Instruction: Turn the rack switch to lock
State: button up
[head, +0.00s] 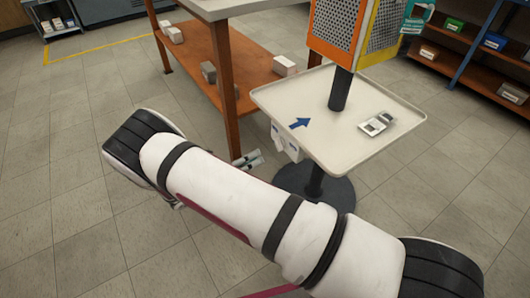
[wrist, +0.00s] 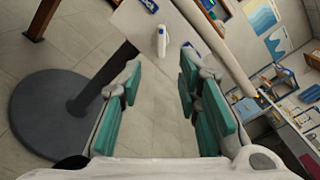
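A white box-like fitting (head: 285,143) hangs at the near left edge of a pale square tray on a stand; it may be the rack switch, but its lever and setting are too small to tell. A blue arrow (head: 300,123) lies on the tray beside it. In the wrist view a small white upright part with a blue spot (wrist: 162,42) shows ahead, beyond the fingertips. My gripper (wrist: 160,75) is open, its teal-padded fingers apart with nothing between them. In the head view my gripper (head: 248,160) shows partly behind my arm, just left of the fitting.
The tray (head: 360,160) stands on a dark pole and round base (head: 335,188) and carries a small grey-white device (head: 378,123). Orange and yellow mesh panels (head: 340,30) rise above it. An orange-shelved bench (head: 220,75) is to the left. Floor at left is clear.

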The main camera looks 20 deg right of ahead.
jog(key=shift+v, duration=1.55)
